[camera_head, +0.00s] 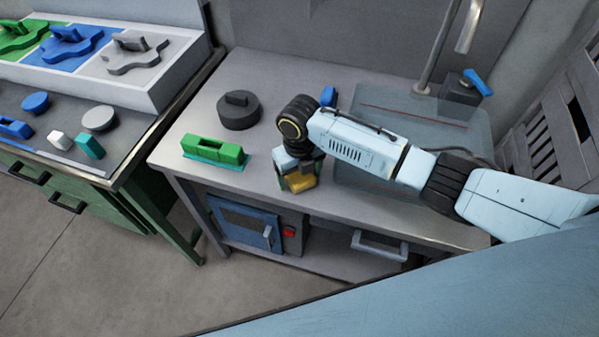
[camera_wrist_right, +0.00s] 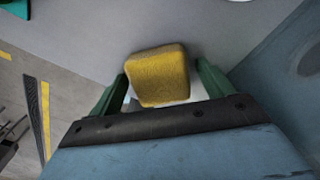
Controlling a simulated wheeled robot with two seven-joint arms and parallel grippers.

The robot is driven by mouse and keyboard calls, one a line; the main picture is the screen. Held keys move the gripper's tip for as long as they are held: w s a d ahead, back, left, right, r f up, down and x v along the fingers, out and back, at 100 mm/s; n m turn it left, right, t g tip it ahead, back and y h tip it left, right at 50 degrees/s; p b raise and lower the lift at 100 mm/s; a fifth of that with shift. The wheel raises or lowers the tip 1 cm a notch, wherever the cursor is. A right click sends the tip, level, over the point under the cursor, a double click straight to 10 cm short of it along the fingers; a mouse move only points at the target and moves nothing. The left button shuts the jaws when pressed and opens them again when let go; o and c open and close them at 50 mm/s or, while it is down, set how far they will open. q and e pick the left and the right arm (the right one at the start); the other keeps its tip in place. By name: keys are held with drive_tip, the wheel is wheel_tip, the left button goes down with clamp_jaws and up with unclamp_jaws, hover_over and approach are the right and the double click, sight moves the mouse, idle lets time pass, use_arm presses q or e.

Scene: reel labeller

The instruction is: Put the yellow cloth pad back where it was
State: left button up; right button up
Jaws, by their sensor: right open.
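The yellow cloth pad (camera_wrist_right: 160,76) is a rounded block between the two green fingers of my right gripper (camera_wrist_right: 162,88) in the right wrist view. The fingers stand on either side of it and are open; I cannot tell whether they touch it. In the head view the pad (camera_head: 302,184) shows low beside the fingers of my right gripper (camera_head: 294,178), near the front edge of the grey worktop (camera_head: 262,72). Whether the pad rests on the worktop is hard to tell. My left gripper is not in view.
A green block (camera_head: 213,149) sits on a teal base left of my right gripper. A dark round weight (camera_head: 238,111) and a small blue item (camera_head: 328,96) are behind. A glassy panel (camera_head: 400,110) and a tap (camera_head: 443,50) are at right. Worktop at back left is clear.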

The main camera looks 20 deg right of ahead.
sight(299, 174)
wheel_tip(299, 174, up, 12)
drive_tip(key=shift+r+p, duration=0.15)
drive_tip(key=shift+p, duration=0.3)
idle(1.3)
